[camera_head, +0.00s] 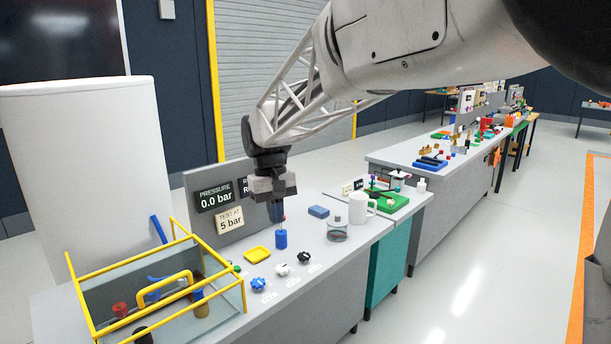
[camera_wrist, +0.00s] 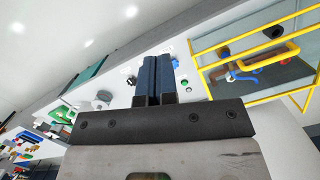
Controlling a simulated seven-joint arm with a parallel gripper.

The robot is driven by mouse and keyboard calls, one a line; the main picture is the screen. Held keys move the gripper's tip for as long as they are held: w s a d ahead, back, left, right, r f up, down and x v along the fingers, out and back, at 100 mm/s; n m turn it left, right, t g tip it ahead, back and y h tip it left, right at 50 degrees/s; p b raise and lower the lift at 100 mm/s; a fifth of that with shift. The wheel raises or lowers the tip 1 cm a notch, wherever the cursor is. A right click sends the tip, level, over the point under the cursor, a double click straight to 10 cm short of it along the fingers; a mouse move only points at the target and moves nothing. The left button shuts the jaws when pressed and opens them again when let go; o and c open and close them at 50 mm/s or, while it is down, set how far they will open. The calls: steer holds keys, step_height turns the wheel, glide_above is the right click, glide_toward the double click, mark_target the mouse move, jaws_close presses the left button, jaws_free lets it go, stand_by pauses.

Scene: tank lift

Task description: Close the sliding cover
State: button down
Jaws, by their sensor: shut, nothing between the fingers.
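The glass tank with yellow edge rails (camera_head: 206,243) stands at the lower left in the head view, and part of it shows at the upper right in the wrist view (camera_wrist: 222,42). A yellow arched handle (camera_head: 163,278) shows at the tank; I cannot tell whether it belongs to the sliding cover. I cannot make out the cover or how far it is slid. My gripper (camera_head: 277,216) points down over the bench, to the right of the tank and apart from it. Its dark blue fingers (camera_wrist: 155,78) are together in the wrist view, with nothing seen between them.
A blue cylinder (camera_head: 281,239) stands just below my gripper. A yellow tray (camera_head: 257,254), blue knob (camera_head: 259,285), white knob (camera_head: 282,270) and black knob (camera_head: 303,257) are nearby. A white mug (camera_head: 358,208) stands to the right. A pressure display (camera_head: 214,196) reads 0.0 bar behind.

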steer(key=s+d+f+m+t+y, duration=0.1)
steer(key=s+d+f+m+t, duration=0.2)
steer(key=s+d, duration=1.85)
steer(key=s+d+f+m, duration=0.1)
steer(key=s+d+f, duration=0.1)
steer(key=s, duration=0.3)
steer(key=s+d+f+m+t, duration=0.1)
steer(key=s+f, duration=0.1)
steer(key=s, duration=0.4)
steer(key=shift+d, duration=0.35)
